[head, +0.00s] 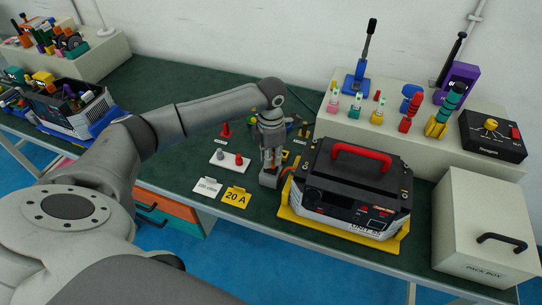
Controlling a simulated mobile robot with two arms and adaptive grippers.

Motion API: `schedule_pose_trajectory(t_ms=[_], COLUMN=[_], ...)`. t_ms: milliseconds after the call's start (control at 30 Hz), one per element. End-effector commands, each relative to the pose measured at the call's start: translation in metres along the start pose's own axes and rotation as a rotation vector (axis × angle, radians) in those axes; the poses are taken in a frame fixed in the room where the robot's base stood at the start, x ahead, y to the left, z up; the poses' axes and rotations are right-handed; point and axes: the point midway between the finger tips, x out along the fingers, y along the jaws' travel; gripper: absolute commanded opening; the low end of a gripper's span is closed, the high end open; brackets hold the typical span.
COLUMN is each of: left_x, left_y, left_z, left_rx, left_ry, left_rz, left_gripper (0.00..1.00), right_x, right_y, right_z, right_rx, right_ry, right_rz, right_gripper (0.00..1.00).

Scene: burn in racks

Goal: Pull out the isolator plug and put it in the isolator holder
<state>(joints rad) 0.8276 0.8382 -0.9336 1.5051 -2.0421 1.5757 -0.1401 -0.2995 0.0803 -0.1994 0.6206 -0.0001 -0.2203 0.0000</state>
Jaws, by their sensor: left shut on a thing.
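My left gripper (270,158) points down at the left end of the unit (352,190), a black and white case with a red handle on a yellow base. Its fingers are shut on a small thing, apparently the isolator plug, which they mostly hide. Right below the fingertips stands a small grey block (269,179), which may be the isolator holder; I cannot tell whether the held thing touches it. An orange part (286,174) shows between this block and the case. My right gripper is not in view.
A white plate (229,160) with grey and red pegs and a yellow "20 A" card (235,197) lie left of the gripper. A pack box (484,225) stands right of the unit. A raised shelf (420,140) with tools and coloured plugs is behind. Green bench is free at the back left.

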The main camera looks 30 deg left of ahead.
Motion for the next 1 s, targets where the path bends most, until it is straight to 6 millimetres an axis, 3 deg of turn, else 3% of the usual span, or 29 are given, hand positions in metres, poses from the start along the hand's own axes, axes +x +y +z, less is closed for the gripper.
schedule_pose_trajectory(t_ms=[1000], left_x=[-0.031], left_y=[0.000], left_z=[0.001], left_rx=[0.000], left_ry=[-0.003], left_rz=[0.001], left_gripper=[0.00], right_x=[-0.017], right_y=[0.000], right_z=[-0.001], right_rx=[-0.001], right_ry=[0.000], right_rz=[0.000], right_gripper=[0.40])
